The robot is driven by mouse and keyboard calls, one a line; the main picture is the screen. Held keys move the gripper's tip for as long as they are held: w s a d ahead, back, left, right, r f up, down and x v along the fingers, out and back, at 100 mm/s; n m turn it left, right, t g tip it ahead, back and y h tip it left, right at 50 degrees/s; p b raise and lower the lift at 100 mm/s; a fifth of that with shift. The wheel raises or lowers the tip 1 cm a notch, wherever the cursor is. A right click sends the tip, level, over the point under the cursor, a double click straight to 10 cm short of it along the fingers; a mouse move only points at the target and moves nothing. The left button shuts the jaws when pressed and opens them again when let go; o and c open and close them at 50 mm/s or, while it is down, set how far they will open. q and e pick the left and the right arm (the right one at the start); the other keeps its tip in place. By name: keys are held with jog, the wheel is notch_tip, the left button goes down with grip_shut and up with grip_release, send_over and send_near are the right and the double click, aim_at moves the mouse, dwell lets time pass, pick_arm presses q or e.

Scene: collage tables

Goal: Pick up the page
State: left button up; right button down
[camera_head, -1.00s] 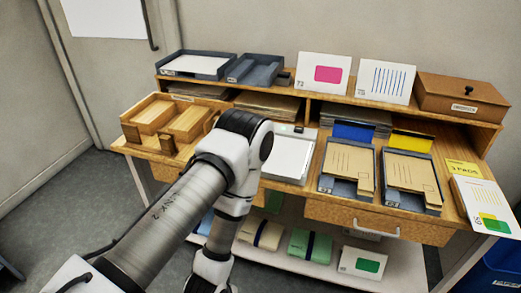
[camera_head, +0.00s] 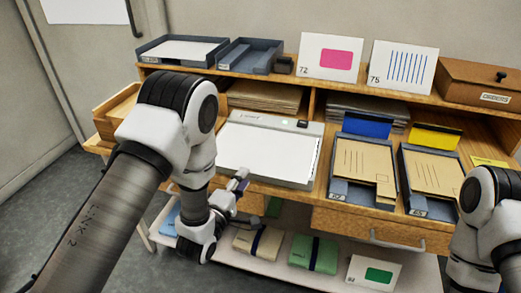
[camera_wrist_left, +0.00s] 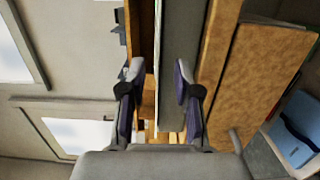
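A white page (camera_head: 268,152) appears to lie on a flat pale device (camera_head: 305,127) with a small green light, in the middle of the desk. Sheet and device surface are hard to tell apart. My left gripper (camera_head: 240,180) is at the device's front left edge. In the left wrist view the two fingers of my left gripper (camera_wrist_left: 158,75) stand apart, with a grey edge strip (camera_wrist_left: 178,40) and a thin white edge beyond and between them. I cannot tell whether they touch anything. My right arm shows at the lower right; its gripper is out of view.
Two dark trays (camera_head: 247,58) stand on the upper shelf, the left one holding a white sheet (camera_head: 185,50). Cards and a wooden box (camera_head: 480,85) stand beside them. Envelope trays (camera_head: 360,172) lie right of the device. Bundles (camera_head: 258,243) lie on the lower shelf.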

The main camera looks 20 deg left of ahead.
pick_arm(q)
jog(key=shift+w+d+r, duration=0.1)
jog(key=shift+w+d, duration=0.15)
jog(key=shift+w, duration=0.8)
grip_shut()
